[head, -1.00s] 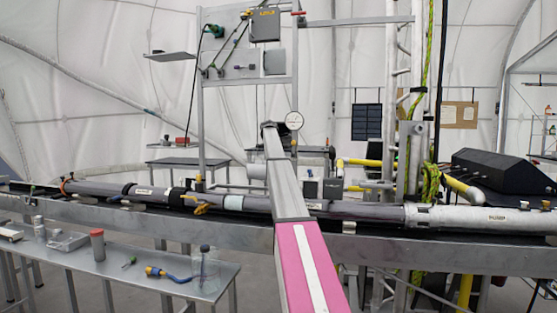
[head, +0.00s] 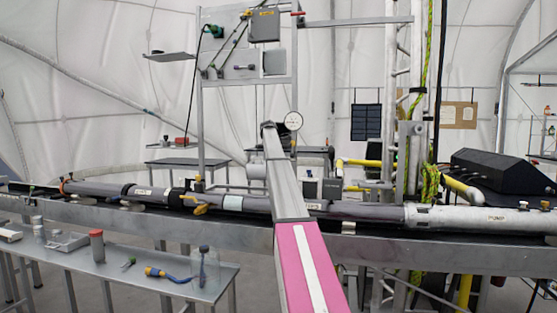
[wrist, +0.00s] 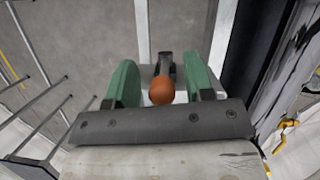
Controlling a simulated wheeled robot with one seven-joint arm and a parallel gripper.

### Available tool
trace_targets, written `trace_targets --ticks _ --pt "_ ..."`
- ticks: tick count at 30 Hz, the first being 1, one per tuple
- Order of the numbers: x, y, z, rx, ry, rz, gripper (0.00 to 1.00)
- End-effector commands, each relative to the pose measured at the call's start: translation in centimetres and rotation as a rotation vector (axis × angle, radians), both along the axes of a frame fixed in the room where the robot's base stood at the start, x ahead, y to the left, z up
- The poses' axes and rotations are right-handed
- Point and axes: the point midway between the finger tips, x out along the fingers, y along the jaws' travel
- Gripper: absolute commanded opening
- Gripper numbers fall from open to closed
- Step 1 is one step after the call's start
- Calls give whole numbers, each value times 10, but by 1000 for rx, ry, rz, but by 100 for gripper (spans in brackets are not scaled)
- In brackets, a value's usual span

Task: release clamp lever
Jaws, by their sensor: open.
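In the wrist view, a dark lever with an orange ball knob (wrist: 162,90) lies between the two green fingers of my gripper (wrist: 162,78). I take it for the clamp lever. The fingers are apart, one on each side of the knob, with gaps showing beside it. The lever's dark arm runs away from the knob over a pale grey plate. In the head view my arm reaches forward over the long pipe, and its links hide my gripper and the lever.
The long grey pipe (head: 370,211) lies on a rail across the view, with a yellow handle (head: 200,205) on it. A metal bench (head: 90,263) with small tools stands at lower left. A black box (head: 492,171) is at right.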

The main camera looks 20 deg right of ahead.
Motion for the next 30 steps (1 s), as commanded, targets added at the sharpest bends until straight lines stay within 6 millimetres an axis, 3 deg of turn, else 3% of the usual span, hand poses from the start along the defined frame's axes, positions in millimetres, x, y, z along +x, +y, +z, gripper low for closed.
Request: trace_targets --ticks 8,19,30 --pt "5 8 26 0 -1 0 48" --pt "15 29 89 -1 -2 1 48" --pt "15 33 100 0 0 0 48"
